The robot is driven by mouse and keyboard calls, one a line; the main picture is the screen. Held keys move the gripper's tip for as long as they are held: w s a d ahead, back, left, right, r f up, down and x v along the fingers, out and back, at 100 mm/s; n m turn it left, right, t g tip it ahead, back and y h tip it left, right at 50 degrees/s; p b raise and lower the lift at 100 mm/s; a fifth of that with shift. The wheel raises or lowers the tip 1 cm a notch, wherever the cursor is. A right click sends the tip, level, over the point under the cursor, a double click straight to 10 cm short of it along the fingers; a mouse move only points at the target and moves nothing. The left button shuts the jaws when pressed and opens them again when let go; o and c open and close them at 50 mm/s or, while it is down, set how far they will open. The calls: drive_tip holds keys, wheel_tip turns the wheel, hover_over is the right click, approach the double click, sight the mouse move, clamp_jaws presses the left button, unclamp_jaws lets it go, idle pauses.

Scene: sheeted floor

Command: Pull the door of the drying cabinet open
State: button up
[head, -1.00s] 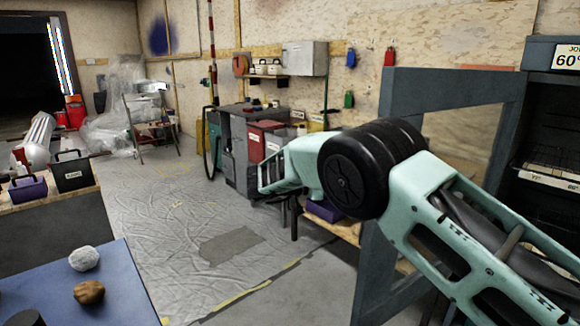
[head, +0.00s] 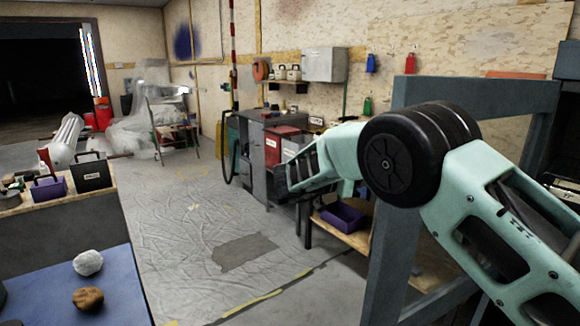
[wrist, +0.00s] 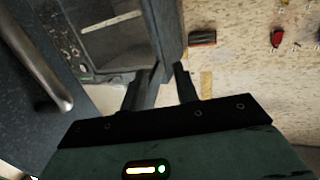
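The drying cabinet's door (head: 388,215) is a blue-grey frame with a large window. It stands swung out at the right of the head view, partly behind my arm. The dark cabinet (head: 563,165) shows only as a strip at the right edge. In the wrist view, a dark grey panel with a metal bar handle (wrist: 48,75) fills the left side; I cannot tell for certain that it is the door. Racks inside a dark opening (wrist: 110,35) show above.
A low wooden shelf with a purple bin (head: 342,215) stands behind the door. A blue-topped table (head: 50,290) with two stones is at the lower left. The sheeted floor (head: 190,240) between is clear.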

drive_tip(key=w+a+r+n+t+y+p, duration=0.1)
drive_tip(key=w+a+r+n+t+y, duration=0.2)
drive_tip(key=a+r+n+t+y, duration=0.5)
drive_tip(key=s+a+f+n+g+y+p, duration=0.1)
drive_tip(key=s+a+f+n+g+y, duration=0.1)
drive_tip(key=s+a+n+y, duration=0.75)
drive_tip(key=s+a+f+g+y, duration=0.25)
drive_tip(key=s+g+y, duration=0.2)
drive_tip(key=s, duration=0.85)
drive_tip(key=s+d+f+n+g+h, duration=0.1)
drive_tip(key=s+d+f+g, duration=0.1)
drive_tip(key=s+d, duration=0.3)
drive_tip(key=s+d+f+n+g+h+p, duration=0.1)
drive_tip(key=s+d, duration=0.4)
drive_tip(key=s, duration=0.7)
drive_tip(key=s+d+f+n+g+h, duration=0.2)
drive_tip(key=s+d+f+g+h, duration=0.1)
drive_tip(key=s, duration=0.5)
drive_tip(key=shift+s+d+f+n+g, duration=0.15)
drive_tip(key=shift+d+f+n+g, duration=0.2)
drive_tip(key=shift+d, duration=0.55)
